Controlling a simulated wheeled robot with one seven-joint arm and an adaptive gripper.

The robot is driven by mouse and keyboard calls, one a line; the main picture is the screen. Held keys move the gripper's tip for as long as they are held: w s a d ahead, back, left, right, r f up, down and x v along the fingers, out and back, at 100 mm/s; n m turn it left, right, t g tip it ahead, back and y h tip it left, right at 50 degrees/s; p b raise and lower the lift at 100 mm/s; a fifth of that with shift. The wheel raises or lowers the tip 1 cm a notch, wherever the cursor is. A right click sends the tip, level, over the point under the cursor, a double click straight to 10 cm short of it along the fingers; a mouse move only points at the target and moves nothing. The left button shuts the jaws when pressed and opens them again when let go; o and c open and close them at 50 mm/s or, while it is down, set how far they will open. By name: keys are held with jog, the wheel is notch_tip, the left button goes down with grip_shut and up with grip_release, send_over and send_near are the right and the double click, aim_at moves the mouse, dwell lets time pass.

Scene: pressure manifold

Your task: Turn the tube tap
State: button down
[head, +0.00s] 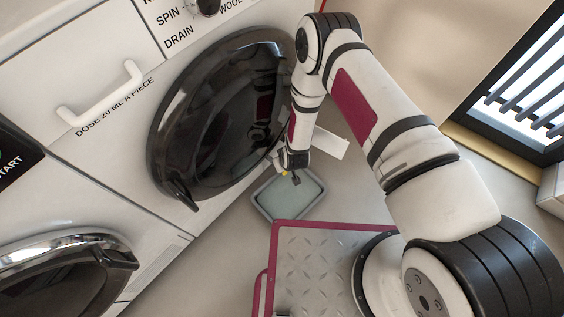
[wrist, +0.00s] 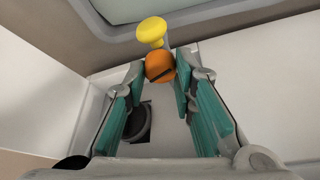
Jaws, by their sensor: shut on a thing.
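An orange round piece (wrist: 160,67) with a dark bar across it sits between my fingertips in the wrist view. It appears to be the tube tap. My gripper (wrist: 166,72) is shut on it, with a teal-padded finger on each side. A yellow knob (wrist: 152,32) stands just beyond the orange piece, towards the tray. In the head view my gripper (head: 290,174) is low beside the washing machine, and a small yellow spot (head: 285,173) shows there. The orange piece is not clear in the head view, and the tube itself cannot be made out.
A shallow grey tray (head: 262,206) lies on the floor below my gripper. A white flap (head: 330,146) sticks out beside my wrist. The black machine door (head: 190,130) is close to my arm's left. A black round part (wrist: 138,122) shows between my fingers.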

jog(key=shift+m, duration=0.7)
jog(key=shift+h, duration=0.3)
jog(key=c, duration=1.3)
grip_release()
jog(key=shift+c, duration=0.2)
jog(key=v, duration=1.2)
jog(key=shift+s+f, duration=0.1)
jog(key=shift+f, duration=0.05)
